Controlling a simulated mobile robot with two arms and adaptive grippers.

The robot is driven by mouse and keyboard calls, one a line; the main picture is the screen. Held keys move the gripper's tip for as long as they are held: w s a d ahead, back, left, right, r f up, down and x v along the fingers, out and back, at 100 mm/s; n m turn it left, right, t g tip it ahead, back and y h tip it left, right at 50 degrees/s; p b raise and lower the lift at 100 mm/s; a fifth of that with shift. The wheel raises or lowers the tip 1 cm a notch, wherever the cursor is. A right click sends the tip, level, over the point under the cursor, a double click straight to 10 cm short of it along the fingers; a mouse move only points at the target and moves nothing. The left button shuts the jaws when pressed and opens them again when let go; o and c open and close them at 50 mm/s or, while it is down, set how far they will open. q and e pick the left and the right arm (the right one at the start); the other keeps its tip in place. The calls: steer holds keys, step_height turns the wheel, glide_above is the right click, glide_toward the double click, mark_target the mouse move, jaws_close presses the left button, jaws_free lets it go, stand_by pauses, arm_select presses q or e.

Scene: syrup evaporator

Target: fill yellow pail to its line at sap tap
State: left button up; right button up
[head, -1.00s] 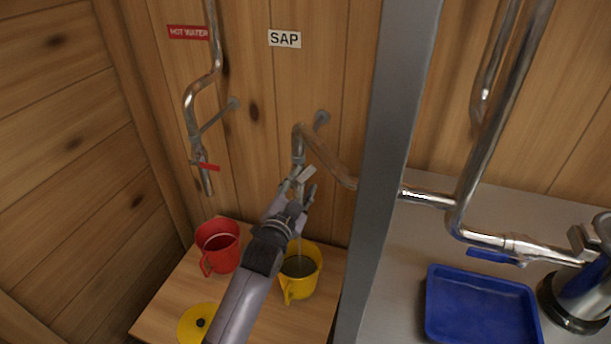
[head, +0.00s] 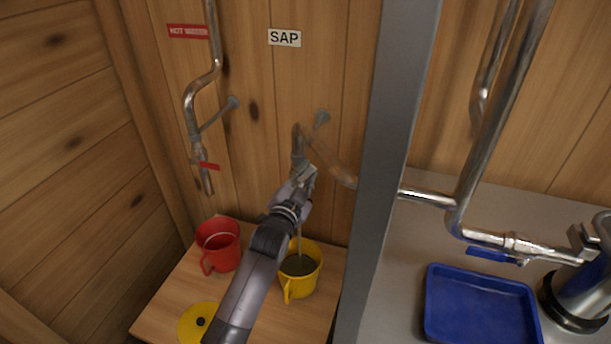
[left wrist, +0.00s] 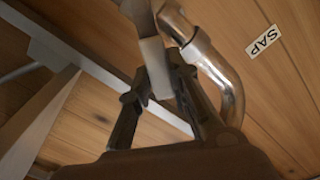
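The yellow pail (head: 300,285) stands upright on the wooden bench under the sap tap (head: 298,150). Grey-brown liquid shows inside it, and a thin stream falls into it. Its fill line cannot be made out. My left gripper (head: 308,177) is at the tap, above the pail, and partly hides the spout. In the left wrist view its fingers (left wrist: 163,95) lie on both sides of the pale tap lever (left wrist: 157,65) and look closed on it. The curved metal pipe (left wrist: 222,75) is right beside them. My right gripper is not in view.
A red pail (head: 220,250) stands left of the yellow one. A yellow lid (head: 196,322) with a black knob lies in front. The hot water tap (head: 203,170) is at left. A grey post (head: 385,150) stands close right, with a blue tray (head: 480,310) beyond it.

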arm_select(q)
jaws_close()
steer(key=shift+f, duration=0.15)
stand_by(0.4)
steer(key=d+f+m+b, duration=0.1)
steer(key=m, duration=0.2)
steer(key=f+m+b, duration=0.1)
steer(key=f+m, duration=0.1)
steer(key=m, duration=0.2)
steer(key=s+d+f+m+b, duration=0.1)
steer(key=f+m+b, duration=0.1)
steer(key=m, duration=0.1)
steer(key=shift+d+f+m, duration=0.15)
steer(key=shift+d+m, duration=0.15)
steer(key=shift+m, duration=0.1)
stand_by(0.5)
steer(key=o, duration=0.6)
jaws_free()
